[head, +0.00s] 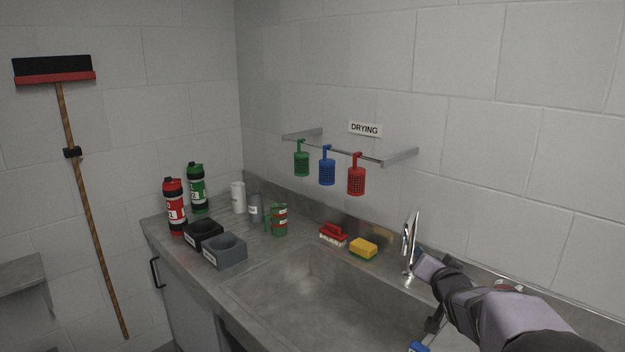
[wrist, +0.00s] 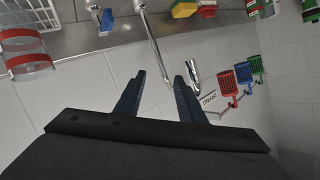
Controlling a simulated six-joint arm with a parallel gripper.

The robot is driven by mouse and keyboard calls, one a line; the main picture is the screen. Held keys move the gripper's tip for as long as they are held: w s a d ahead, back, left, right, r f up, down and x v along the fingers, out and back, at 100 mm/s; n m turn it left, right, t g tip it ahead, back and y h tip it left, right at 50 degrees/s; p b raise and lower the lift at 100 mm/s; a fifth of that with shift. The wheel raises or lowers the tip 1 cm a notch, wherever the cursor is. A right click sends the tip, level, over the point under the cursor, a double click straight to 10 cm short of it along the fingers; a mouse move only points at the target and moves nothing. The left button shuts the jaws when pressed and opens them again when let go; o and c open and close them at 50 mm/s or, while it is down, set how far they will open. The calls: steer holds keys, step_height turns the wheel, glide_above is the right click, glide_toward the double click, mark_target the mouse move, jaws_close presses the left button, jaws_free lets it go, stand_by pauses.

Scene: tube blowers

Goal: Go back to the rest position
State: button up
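My gripper (wrist: 158,92) shows in the wrist view with its two dark fingers apart and nothing between them. In the head view my arm reaches in from the lower right, over the right side of the sink, and the fingers are hard to make out. The chrome tap (head: 410,243) stands just left of my arm; part of it also shows beyond the fingers in the wrist view (wrist: 194,74).
Left of the sink (head: 262,290) stand red (head: 174,207) and green (head: 197,188) bottles, two dark holders and small containers. A red brush (head: 333,235) and yellow sponge (head: 363,248) lie behind the basin. Green, blue and red baskets (head: 356,180) hang from the drying rack.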

steer(key=s+a+n+g+y+p, duration=0.2)
steer(key=s+a+g+p, duration=0.4)
steer(key=s+a, duration=0.85)
steer(key=s+f+n+g+b, duration=0.2)
steer(key=s+f+g, duration=0.2)
steer(key=s+f, duration=0.5)
steer(key=s+d+f+n+g+b, duration=0.1)
steer(key=s+f+n+g+b, duration=0.2)
steer(key=s+f, duration=0.6)
steer(key=s+g, duration=0.1)
steer(key=s, duration=0.4)
steer(key=shift+s+f, duration=0.35)
steer(key=shift+d, duration=0.1)
